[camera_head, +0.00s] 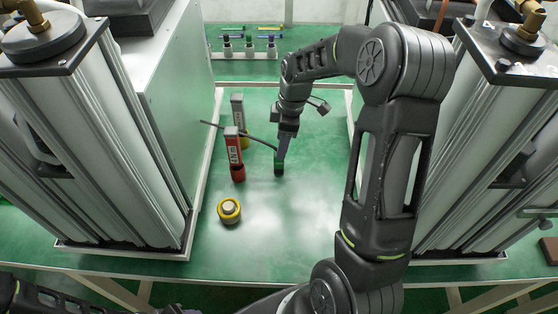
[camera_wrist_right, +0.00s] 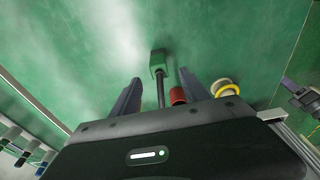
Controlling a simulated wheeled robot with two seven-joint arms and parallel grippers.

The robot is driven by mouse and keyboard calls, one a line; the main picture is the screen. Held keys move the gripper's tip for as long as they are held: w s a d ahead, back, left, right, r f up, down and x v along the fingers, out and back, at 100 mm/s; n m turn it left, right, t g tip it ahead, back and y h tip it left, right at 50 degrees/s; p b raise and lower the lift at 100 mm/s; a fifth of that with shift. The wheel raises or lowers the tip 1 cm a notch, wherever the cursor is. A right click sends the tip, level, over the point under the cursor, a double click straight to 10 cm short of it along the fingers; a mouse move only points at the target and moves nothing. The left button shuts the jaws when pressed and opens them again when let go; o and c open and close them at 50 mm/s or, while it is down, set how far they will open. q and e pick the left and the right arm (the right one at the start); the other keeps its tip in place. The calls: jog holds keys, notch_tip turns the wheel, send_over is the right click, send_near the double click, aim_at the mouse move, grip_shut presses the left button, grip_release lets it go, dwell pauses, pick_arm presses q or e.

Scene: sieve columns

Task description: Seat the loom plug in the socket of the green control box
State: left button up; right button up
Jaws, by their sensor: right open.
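My right gripper (camera_head: 283,150) points down over the middle of the green table. In the right wrist view its two fingers (camera_wrist_right: 160,78) stand apart, with a thin black stem between them. The stem runs to a small green block (camera_wrist_right: 158,62) just beyond the fingertips. The block also shows in the head view (camera_head: 279,165), directly under the gripper. A dark cable (camera_head: 215,126) runs from the left towards it. I cannot tell whether this block is the loom plug or the control box, and no socket is clear. My left gripper is out of view.
A red labelled canister (camera_head: 236,160) and a grey one with yellow (camera_head: 238,105) stand left of the gripper. A yellow ring-shaped piece (camera_head: 229,210) sits nearer. Tall sieve columns (camera_head: 90,150) flank the table. A small rack (camera_head: 245,50) stands behind. The table's front middle is clear.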

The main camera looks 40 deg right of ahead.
aim_at(279, 162)
jog(key=shift+f, duration=0.3)
jog(key=shift+f, duration=0.1)
jog(key=shift+w+a+f+p, duration=0.1)
jog(key=shift+f+p, duration=0.2)
jog(key=shift+f, duration=0.1)
jog(key=f, duration=0.2)
jog(key=f+p, duration=0.1)
jog(key=f, duration=0.1)
jog(key=shift+w+a+f, duration=0.1)
jog(key=shift+w+a, duration=0.1)
jog(key=shift+w, duration=0.05)
grip_shut()
dwell(0.4)
